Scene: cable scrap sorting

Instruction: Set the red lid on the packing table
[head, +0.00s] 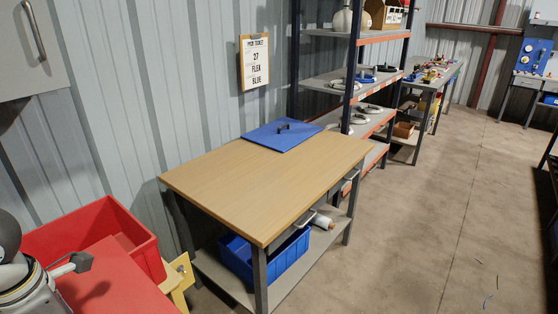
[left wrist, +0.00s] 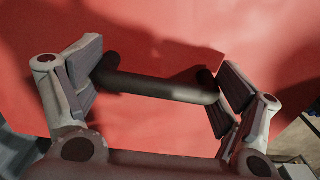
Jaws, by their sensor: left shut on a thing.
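The red lid (head: 115,278) is a flat red panel at the lower left of the head view, in front of the red crate. In the left wrist view the lid (left wrist: 160,35) fills most of the background. Its black bar handle (left wrist: 160,86) lies between the finger pads of my left gripper (left wrist: 160,84), which is shut on it. In the head view my left gripper (head: 76,263) is partly cut off at the left. The packing table (head: 255,183) has a bare wooden top in the middle. My right gripper is not in view.
A blue lid (head: 270,136) with a dark handle lies on the table's back corner. The red crate (head: 110,215) stands left of the table. A blue bin (head: 285,268) sits on the lower shelf. Shelving (head: 335,82) stands behind. The front and middle of the tabletop are clear.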

